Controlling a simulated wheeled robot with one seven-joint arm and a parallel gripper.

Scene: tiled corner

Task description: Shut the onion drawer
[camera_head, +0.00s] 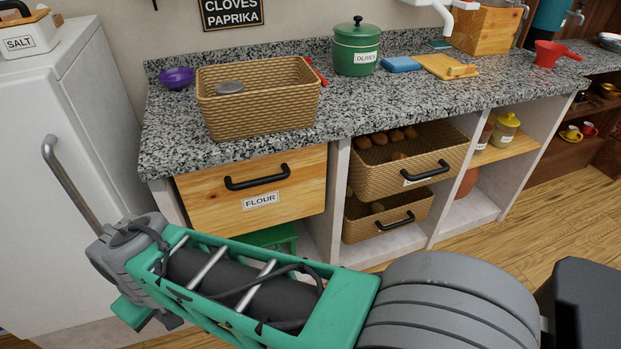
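Two wicker drawers sit one above the other in the counter's middle bay. The upper wicker drawer (385,183) is pulled out, with several brown round onion-like items (396,135) at its back. Its front has a black handle (427,171) and a small label too small to read. I cannot tell from the labels which is the onion drawer. My arm crosses the foreground, away from both drawers; my gripper's fingers are not visible.
A wooden flour drawer (222,205) is left of the bay, above a green crate (271,237). A white fridge (50,180) stands at left. The granite counter (180,140) bears a wicker basket (225,120) and a green olive pot (355,50). Wooden floor (560,215) is clear at right.

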